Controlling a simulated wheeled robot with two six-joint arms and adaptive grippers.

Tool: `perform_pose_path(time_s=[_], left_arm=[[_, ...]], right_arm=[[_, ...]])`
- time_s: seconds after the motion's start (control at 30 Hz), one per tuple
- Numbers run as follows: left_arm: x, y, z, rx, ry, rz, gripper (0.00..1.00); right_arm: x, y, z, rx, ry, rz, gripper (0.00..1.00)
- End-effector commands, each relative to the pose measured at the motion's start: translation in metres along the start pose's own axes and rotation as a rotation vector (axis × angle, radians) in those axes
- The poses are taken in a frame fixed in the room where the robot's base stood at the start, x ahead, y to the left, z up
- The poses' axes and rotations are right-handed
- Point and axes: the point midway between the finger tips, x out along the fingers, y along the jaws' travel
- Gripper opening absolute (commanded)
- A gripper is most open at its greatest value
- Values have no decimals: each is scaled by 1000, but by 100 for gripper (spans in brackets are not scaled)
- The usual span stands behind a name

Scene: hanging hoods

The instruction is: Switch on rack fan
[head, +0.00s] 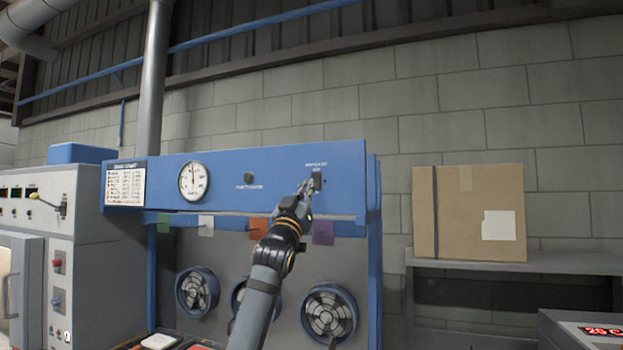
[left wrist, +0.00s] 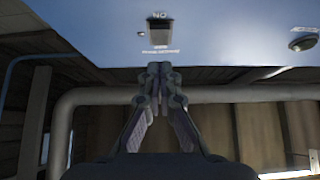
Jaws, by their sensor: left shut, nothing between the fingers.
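The blue rack panel (head: 222,178) spans the top of the fan rack in the head view. A small dark switch (head: 317,177) sits near its right end under a white label. In the left wrist view the switch (left wrist: 160,32) shows upside down, with small white lettering around it. My left gripper (head: 305,188) is shut and empty, with its fingertips beside the switch. The fingertips (left wrist: 153,68) appear just below the switch in the wrist view; contact cannot be told. Several fans, including a right one (head: 329,313), sit in the rack below. My right gripper is out of view.
A round gauge (head: 193,181) and a dark knob (head: 248,179) are on the same panel. Coloured tags, one purple (head: 323,232), hang under it. A cardboard box (head: 467,212) stands on a shelf at right. A grey machine (head: 35,215) stands at left.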

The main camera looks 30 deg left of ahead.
Motion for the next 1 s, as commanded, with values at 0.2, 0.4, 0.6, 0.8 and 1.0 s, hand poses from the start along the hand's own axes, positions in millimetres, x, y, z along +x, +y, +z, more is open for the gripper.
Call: perform_pose_path(time_s=[0.2, 0.4, 0.6, 0.8, 1.0], left_arm=[[19, 0, 22, 1, -6, 0, 0], [21, 0, 27, 1, -5, 0, 0], [21, 0, 27, 1, -4, 0, 0], [22, 0, 40, 1, -5, 0, 0], [23, 0, 36, 2, -6, 0, 0]], right_arm=[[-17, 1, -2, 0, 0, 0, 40], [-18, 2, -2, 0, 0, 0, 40], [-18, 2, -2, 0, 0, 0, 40], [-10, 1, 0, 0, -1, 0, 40], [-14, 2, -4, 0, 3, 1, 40]])
